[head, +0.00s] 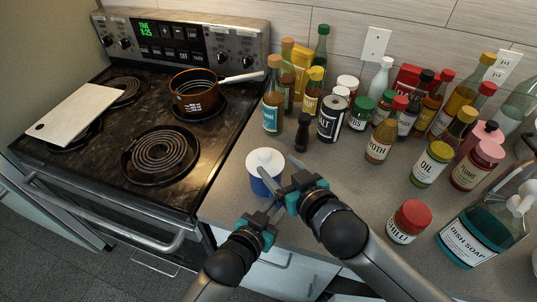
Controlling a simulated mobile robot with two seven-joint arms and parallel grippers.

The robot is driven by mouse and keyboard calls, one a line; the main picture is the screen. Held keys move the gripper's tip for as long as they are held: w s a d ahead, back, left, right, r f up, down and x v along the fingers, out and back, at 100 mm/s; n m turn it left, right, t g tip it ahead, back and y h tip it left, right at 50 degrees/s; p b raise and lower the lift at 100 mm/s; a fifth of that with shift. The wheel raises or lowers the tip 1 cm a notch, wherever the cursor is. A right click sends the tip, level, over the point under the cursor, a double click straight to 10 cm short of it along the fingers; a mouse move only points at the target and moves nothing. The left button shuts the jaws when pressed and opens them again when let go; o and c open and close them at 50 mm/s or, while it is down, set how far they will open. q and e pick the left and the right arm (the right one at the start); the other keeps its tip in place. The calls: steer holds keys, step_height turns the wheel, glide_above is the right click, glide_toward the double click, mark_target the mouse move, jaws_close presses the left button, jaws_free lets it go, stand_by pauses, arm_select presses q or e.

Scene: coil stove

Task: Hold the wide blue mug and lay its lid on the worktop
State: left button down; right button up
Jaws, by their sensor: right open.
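The wide blue mug (258,186) stands upright on the grey worktop, near its front edge and just right of the stove. Its white lid (265,160), with a small knob, sits on top of the mug. My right gripper (272,184) is open at the right side of the mug, with its fingers partly in front of it. My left gripper (272,206) is low in front of the mug. Its fingertips are small and overlap the mug's lower part, so I cannot tell whether they touch it. The mug's lower right side is hidden by the grippers.
Bottles and jars crowd the worktop behind and to the right, with a dark pepper mill (302,132) close to the mug. A chilli jar (408,222) stands at the front right. The worktop (345,185) between is clear. A pot (195,95) sits on the stove.

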mark_target(263, 151)
steer(key=x, duration=1)
steer(key=shift+w+a, duration=0.2)
steer(key=shift+w, duration=0.15)
steer(key=shift+c, duration=0.2)
jaws_close()
steer(key=shift+r, duration=0.25)
stand_by(0.9)
steer(key=shift+r, duration=0.9)
